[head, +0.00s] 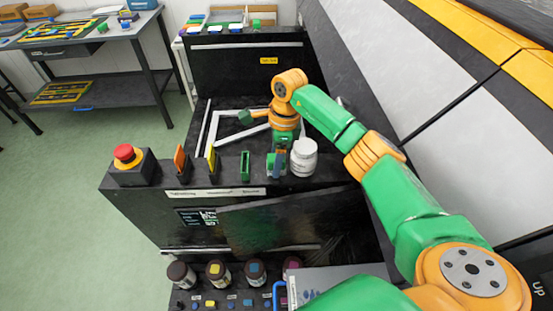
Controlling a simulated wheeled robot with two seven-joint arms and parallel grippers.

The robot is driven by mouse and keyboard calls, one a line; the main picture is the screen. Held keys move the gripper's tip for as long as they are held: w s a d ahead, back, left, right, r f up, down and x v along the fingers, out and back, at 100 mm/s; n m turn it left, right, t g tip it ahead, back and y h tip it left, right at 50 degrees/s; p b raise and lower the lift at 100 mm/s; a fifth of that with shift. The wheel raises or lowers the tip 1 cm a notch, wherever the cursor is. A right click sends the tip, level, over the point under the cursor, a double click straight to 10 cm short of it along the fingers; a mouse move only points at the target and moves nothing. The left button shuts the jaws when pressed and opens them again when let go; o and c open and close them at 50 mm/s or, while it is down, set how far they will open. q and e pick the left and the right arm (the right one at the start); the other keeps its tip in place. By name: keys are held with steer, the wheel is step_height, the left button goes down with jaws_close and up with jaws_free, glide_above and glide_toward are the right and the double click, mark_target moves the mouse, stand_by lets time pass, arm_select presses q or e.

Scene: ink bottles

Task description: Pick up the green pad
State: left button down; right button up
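The green pad (245,166) stands upright on the black cabinet's front ledge, the rightmost in a row with an orange pad (180,160) and a yellow pad (212,160). My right arm reaches in from the lower right. My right gripper (278,168) points down over the ledge, just right of the green pad, with a small gap between them. It is beside a white jar (304,158). Its fingers are small and partly overlapped, so I cannot tell their opening. My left gripper is not in view.
A red emergency button (125,155) sits at the ledge's left end. Behind the ledge is a recess with a white frame (212,132). Several dark ink bottles (218,273) stand on a lower shelf in front. A white wall panel (400,60) rises at the right.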

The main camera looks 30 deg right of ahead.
mark_target(274, 157)
steer(key=shift+d, duration=0.1)
steer(key=shift+r, duration=0.1)
jaws_close()
steer(key=shift+r, duration=0.15)
step_height(274, 157, up, 3)
steer(key=shift+f+b, duration=0.15)
steer(key=shift+b, duration=1.05)
steer(key=s+a+r+b, duration=0.1)
steer(key=s+a+r, duration=0.6)
steer(key=a+r, duration=0.3)
steer(key=shift+s+a+b, duration=0.3)
steer(key=shift+a+b, duration=0.05)
steer(key=shift+a, duration=0.65)
